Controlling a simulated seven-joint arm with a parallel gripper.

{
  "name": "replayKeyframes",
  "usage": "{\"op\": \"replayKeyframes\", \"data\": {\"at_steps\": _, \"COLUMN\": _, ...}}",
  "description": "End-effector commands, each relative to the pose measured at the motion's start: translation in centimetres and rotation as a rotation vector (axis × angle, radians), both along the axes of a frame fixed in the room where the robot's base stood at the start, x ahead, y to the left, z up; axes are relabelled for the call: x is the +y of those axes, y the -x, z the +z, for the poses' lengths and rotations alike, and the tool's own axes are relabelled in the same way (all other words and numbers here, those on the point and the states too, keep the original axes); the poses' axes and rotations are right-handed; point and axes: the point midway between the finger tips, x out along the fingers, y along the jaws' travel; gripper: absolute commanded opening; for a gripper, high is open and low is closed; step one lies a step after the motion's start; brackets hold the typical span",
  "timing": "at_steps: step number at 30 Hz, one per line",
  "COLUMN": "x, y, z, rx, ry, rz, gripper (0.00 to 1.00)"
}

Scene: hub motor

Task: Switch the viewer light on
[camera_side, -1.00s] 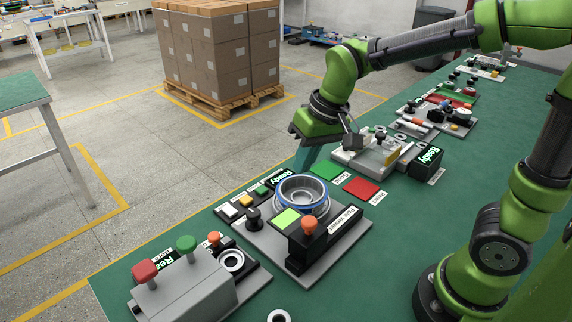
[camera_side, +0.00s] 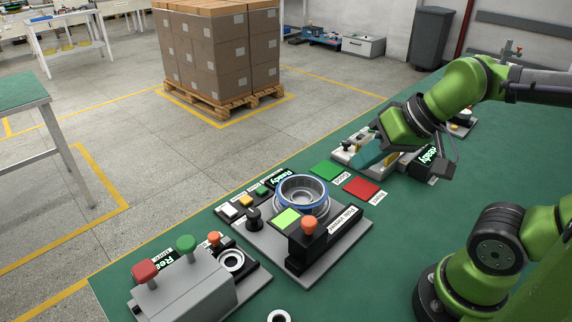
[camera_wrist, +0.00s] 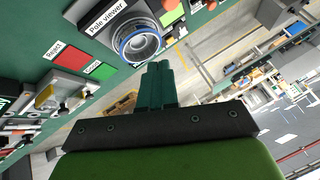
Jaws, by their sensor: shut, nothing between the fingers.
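The pole viewer stands on a grey plate (camera_side: 262,240) in the middle of the side view. It has a blue-rimmed round cup (camera_side: 301,190), a light-green square (camera_side: 287,218) and a black block with an orange knob (camera_side: 309,226). On its left are a white button (camera_side: 229,211), a yellow button (camera_side: 245,201), a green button (camera_side: 261,190) and a black knob (camera_side: 253,215). Which control is the light switch cannot be read. My gripper (camera_side: 362,164) is shut and empty, right of and beyond the viewer. Its teal fingers (camera_wrist: 160,68) point toward the blue-rimmed cup (camera_wrist: 139,43) in the wrist view.
Green (camera_side: 326,170) and red (camera_side: 361,188) pads, Good and Reject, lie between viewer and gripper. A grey station (camera_side: 350,152) sits under or behind my fingers. A station with red and green mushroom buttons (camera_side: 186,243) stands at front left. The mat right of the viewer is clear.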

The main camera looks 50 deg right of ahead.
Motion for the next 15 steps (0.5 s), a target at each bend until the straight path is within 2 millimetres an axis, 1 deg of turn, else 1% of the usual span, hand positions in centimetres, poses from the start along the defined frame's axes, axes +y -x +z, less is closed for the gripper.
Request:
{"op": "replayKeyframes", "data": {"at_steps": 1, "x": 0.2, "y": -0.1, "z": -0.6, "rx": 0.026, "ry": 0.000, "rz": 0.010, "gripper": 0.00}}
{"op": "replayKeyframes", "data": {"at_steps": 5, "x": 1.0, "y": -1.5, "z": -1.4, "rx": 0.090, "ry": 0.005, "rz": 0.045, "gripper": 0.00}}
{"op": "replayKeyframes", "data": {"at_steps": 8, "x": 1.8, "y": -3.5, "z": -1.7, "rx": 0.140, "ry": 0.021, "rz": 0.081, "gripper": 0.00}}
{"op": "replayKeyframes", "data": {"at_steps": 11, "x": 2.7, "y": -5.9, "z": -2.0, "rx": 0.186, "ry": 0.043, "rz": 0.116, "gripper": 0.00}}
{"op": "replayKeyframes", "data": {"at_steps": 15, "x": 4.0, "y": -9.6, "z": -2.8, "rx": 0.239, "ry": 0.084, "rz": 0.163, "gripper": 0.00}}
